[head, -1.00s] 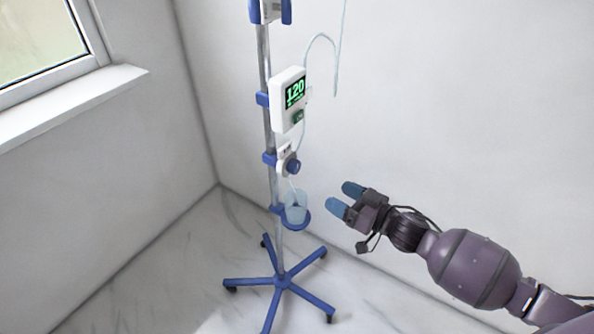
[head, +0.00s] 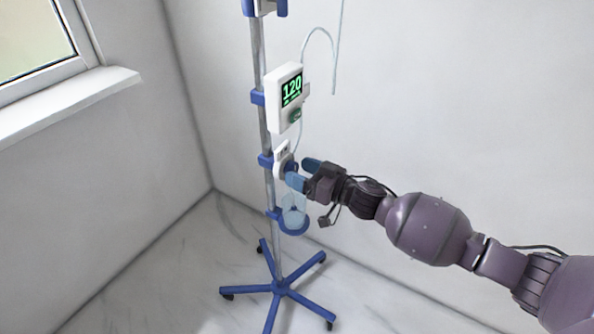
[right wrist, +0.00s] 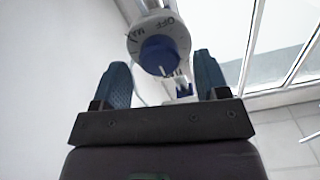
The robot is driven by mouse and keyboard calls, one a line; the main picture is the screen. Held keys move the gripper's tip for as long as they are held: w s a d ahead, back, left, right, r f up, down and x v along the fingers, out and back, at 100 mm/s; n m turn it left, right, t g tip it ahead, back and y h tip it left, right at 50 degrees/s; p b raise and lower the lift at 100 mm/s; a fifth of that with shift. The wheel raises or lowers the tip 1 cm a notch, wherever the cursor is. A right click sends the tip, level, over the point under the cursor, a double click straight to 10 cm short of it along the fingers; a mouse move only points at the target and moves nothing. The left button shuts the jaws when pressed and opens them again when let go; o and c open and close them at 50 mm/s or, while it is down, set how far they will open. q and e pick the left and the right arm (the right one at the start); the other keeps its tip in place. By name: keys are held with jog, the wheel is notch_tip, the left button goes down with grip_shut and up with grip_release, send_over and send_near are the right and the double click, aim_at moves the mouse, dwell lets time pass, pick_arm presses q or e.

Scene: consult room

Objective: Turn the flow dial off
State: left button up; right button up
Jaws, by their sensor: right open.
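The flow dial shows in the right wrist view as a blue knob (right wrist: 158,54) on a round white face marked OFF and MAX. In the head view its white plate (head: 281,157) is clamped to the pole, and the knob is largely hidden by my fingers. My right gripper (head: 303,173) is open at the dial, with its blue fingertips close to the knob. In the right wrist view the two fingers (right wrist: 162,78) stand on either side below the knob, with a gap to each side. My left gripper is not in view.
A white pump (head: 285,98) reading 120 is clamped above the dial. A clear cup (head: 294,214) sits in a blue ring holder below it. The pole (head: 259,52) stands on a blue wheeled base (head: 279,287). A thin tube (head: 333,65) hangs at the right. Walls are behind.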

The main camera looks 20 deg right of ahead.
jog(key=shift+w+a, duration=0.4)
jog(key=shift+w, duration=0.05)
jog(key=shift+c, duration=0.3)
jog(key=c, duration=0.9)
